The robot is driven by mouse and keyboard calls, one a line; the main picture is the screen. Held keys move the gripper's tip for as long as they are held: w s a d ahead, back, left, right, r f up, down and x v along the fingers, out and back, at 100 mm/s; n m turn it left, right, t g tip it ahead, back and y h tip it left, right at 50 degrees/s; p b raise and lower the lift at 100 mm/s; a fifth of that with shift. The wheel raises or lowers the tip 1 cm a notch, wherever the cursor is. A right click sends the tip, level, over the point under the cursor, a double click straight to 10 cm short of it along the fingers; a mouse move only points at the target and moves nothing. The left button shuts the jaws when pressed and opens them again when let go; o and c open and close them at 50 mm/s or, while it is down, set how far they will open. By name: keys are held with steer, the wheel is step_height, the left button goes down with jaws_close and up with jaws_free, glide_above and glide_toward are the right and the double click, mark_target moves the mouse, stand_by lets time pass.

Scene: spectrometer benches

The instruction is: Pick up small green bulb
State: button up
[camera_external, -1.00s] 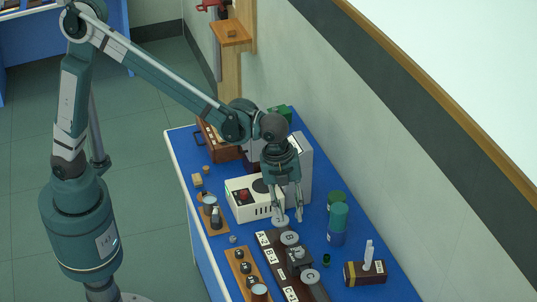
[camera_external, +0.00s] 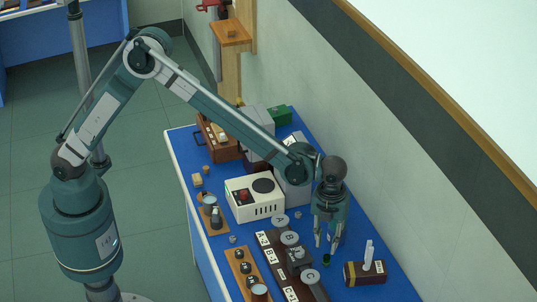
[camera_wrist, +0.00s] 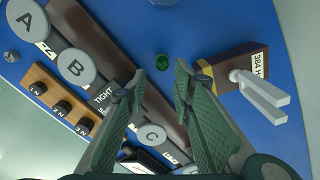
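The small green bulb (camera_external: 326,260) sits on the blue bench top, between the lettered rack and the brown box. It also shows in the wrist view (camera_wrist: 162,62), just beyond the fingertips and roughly midway between them. My gripper (camera_external: 326,243) points down close above the bulb in the external view. In the wrist view, my gripper (camera_wrist: 159,72) has its two green fingers apart with nothing between them. The exact height of the fingertips over the bulb is hard to tell.
A brown box (camera_external: 352,274) with a white fork-like piece stands right of the bulb. A dark rack with discs marked A (camera_external: 280,220), B (camera_external: 290,239) and C (camera_external: 310,276) lies left. A cream instrument (camera_external: 256,207) stands farther back. Bench around the bulb is clear.

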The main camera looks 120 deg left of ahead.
mark_target(327, 256)
steer(key=shift+w+a+f, duration=0.15)
steer(key=shift+a+f, duration=0.05)
steer(key=shift+f, duration=0.25)
steer(key=shift+f, duration=1.3)
steer(key=shift+f, duration=2.6)
steer(key=c, duration=0.5)
